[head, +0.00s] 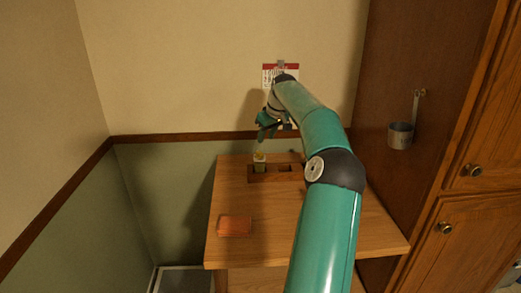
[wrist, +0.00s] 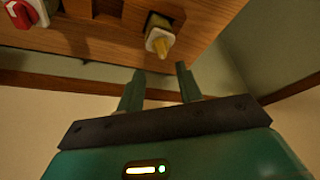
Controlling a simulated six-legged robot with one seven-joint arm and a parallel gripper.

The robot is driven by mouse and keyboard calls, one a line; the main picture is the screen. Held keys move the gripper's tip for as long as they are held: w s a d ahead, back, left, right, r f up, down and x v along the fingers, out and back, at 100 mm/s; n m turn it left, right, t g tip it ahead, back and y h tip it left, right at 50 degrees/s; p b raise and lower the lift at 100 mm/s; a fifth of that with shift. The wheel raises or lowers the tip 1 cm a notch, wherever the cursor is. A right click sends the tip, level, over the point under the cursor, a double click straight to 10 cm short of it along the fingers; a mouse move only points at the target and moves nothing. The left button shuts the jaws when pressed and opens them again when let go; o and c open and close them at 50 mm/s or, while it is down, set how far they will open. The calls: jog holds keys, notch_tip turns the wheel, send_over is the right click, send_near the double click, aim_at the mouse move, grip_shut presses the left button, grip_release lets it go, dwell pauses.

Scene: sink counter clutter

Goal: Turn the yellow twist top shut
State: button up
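The yellow twist top (wrist: 162,45) sits on a pale collar of a dark bottle in the wrist view. In the head view the bottle (head: 260,167) stands in the left end of a wooden caddy (head: 287,178), with its top (head: 259,157) small and hard to make out. My gripper (head: 266,133) is above the bottle. In the wrist view my gripper (wrist: 159,72) has its two fingers apart with nothing between them. The yellow top lies just beyond the fingertips, apart from them.
A red knob or cap on a white piece (wrist: 24,12) shows at the wrist view's top left. An orange sponge (head: 235,225) lies on the wooden counter (head: 258,250). A metal cup (head: 400,136) hangs on the right-hand cabinet side. A calendar (head: 268,74) hangs behind my arm.

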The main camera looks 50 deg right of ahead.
aim_at(260, 152)
jog(key=x, duration=0.7)
jog(key=shift+w+f, duration=0.2)
jog(key=shift+f, duration=0.1)
grip_shut()
